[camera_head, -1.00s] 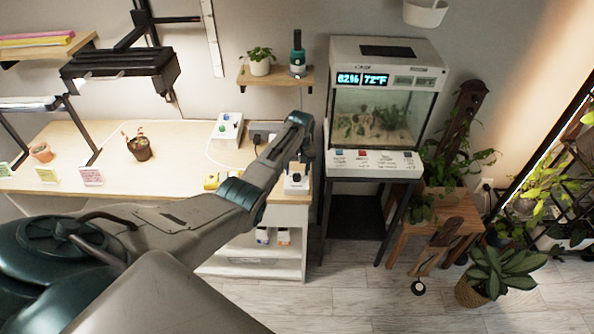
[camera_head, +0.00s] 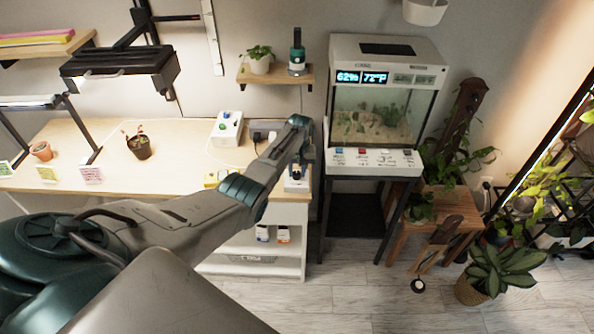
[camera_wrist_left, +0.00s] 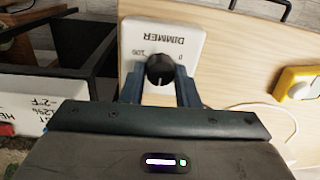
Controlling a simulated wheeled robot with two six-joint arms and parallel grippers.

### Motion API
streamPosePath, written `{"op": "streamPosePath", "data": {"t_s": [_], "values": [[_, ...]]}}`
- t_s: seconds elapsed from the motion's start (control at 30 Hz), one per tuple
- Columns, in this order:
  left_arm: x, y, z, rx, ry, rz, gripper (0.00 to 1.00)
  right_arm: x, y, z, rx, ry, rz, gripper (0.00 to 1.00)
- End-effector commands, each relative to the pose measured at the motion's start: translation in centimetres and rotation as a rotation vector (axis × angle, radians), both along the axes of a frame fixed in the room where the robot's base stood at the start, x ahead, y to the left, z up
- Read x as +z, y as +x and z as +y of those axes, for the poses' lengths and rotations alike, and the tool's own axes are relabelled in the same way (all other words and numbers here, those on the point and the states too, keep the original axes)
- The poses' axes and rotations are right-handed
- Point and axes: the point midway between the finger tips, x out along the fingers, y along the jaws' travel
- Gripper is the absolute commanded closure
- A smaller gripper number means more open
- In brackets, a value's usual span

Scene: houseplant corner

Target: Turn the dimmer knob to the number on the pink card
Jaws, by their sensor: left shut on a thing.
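The dimmer is a white box (camera_wrist_left: 180,38) with a black round knob (camera_wrist_left: 160,70). In the left wrist view its label reads upside down, with 0 at the right and 100 at the left. A pale pointer mark on the knob faces the bottom of that picture. My left gripper (camera_wrist_left: 160,88) has its blue fingers on either side of the knob, shut on it. In the head view my left gripper (camera_head: 299,168) reaches down to the dimmer at the bench's right end. The pink card (camera_head: 91,174) stands at the bench's front left; its number is too small to read.
A yellow-and-white device (camera_wrist_left: 298,84) and a white cable lie near the dimmer. A white box with knobs (camera_head: 227,128) stands further back on the bench (camera_head: 185,160). A terrarium (camera_head: 380,110) on a dark stand is close on the right. A potted plant (camera_head: 138,146) stands left.

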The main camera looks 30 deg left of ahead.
Motion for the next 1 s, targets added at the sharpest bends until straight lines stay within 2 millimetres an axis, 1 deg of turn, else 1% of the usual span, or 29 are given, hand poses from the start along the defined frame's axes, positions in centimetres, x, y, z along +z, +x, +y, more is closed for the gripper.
{"op": "streamPosePath", "data": {"t_s": [0.17,0.37,1.0], "values": [[0.1,0.0,0.0,-0.058,0.000,0.001,0.95,0.3,0.0,-0.1,0.000,-0.001,0.000,0.85],[0.2,0.0,0.0,-0.194,0.000,0.000,0.95,0.7,0.0,0.0,0.000,0.000,-0.001,0.85],[0.2,0.0,-0.1,-0.797,0.001,-0.002,0.95,2.1,0.0,0.6,-0.002,0.007,-0.001,0.85]]}}
